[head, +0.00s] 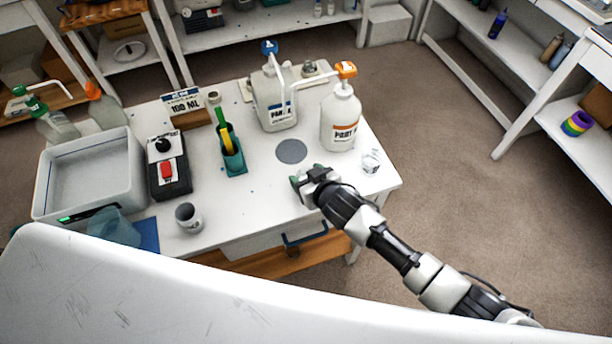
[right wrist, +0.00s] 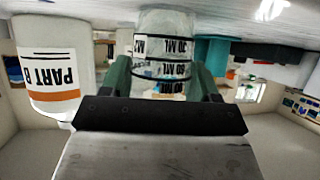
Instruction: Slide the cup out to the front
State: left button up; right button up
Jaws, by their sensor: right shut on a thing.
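The clear measuring cup (right wrist: 165,48), with black ML markings, stands between the two green fingers of my right gripper (right wrist: 163,82) in the right wrist view, which is upside down. My right gripper (head: 300,183) is shut on it. In the head view the gripper is low over the front right of the white table (head: 255,200), in front of a grey disc (head: 291,151). There the held cup is hidden or too faint to make out. Another clear cup (head: 370,162) stands near the table's right edge. My left gripper is not in view.
The Part B pump bottle (head: 341,120) stands behind my right gripper, with the Part A bottle (head: 272,98) to its left. A green tool holder (head: 234,162), a grey mug (head: 188,217), a black switch box (head: 170,180) and a grey bin (head: 90,180) stand further left.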

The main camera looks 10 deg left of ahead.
jog(key=o, duration=1)
jog(key=v, duration=1)
jog(key=shift+s+d+r, duration=0.15)
jog(key=shift+s+d, duration=0.1)
